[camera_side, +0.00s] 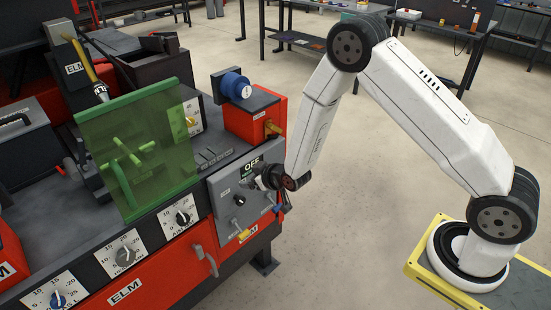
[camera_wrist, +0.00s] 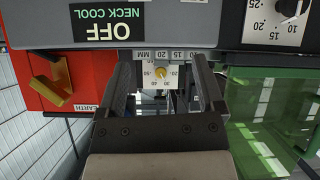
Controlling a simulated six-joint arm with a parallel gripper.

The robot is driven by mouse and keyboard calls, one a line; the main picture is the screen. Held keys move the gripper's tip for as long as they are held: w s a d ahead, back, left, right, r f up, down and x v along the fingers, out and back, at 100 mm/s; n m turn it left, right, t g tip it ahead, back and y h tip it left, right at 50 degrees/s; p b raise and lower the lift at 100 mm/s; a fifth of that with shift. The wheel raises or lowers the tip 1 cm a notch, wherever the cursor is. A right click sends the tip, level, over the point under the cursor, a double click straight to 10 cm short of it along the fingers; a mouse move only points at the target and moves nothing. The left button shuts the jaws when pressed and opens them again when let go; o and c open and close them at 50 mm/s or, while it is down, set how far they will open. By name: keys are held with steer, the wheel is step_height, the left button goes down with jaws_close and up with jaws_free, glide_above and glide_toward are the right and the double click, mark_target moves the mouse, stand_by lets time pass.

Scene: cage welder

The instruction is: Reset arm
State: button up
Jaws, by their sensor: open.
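My gripper (camera_side: 262,180) is at the right end of the welder's front, close to the grey control panel (camera_side: 226,200) under the OFF sign (camera_side: 251,166). In the wrist view my gripper (camera_wrist: 166,62) shows two dark fingers spread apart with nothing held between them. Beyond the fingers is a small white dial with a brass knob (camera_wrist: 160,72). The OFF NECK COOL sign (camera_wrist: 100,22) is above the left finger. In the side view the fingertips are small and dark, and whether they touch the panel cannot be told.
A green see-through shield (camera_side: 140,145) stands left of my gripper. A red box with a brass lever (camera_wrist: 60,82) is at the left in the wrist view. Black-and-white dials (camera_side: 181,216) line the welder's front. Open floor (camera_side: 345,215) lies right of the welder.

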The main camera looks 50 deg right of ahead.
steer(key=s+d+r+g, duration=0.1)
steer(key=s+r+g, duration=0.3)
steer(key=s, duration=0.8)
steer(key=s+d+r+m+g, duration=0.1)
steer(key=s+r+g, duration=0.3)
steer(key=s+r, duration=0.5)
steer(key=s, duration=0.3)
steer(key=shift+d+r+m+g, duration=0.15)
steer(key=shift+d+m+g, duration=0.15)
steer(key=shift+g, duration=0.1)
steer(key=shift+w, duration=0.1)
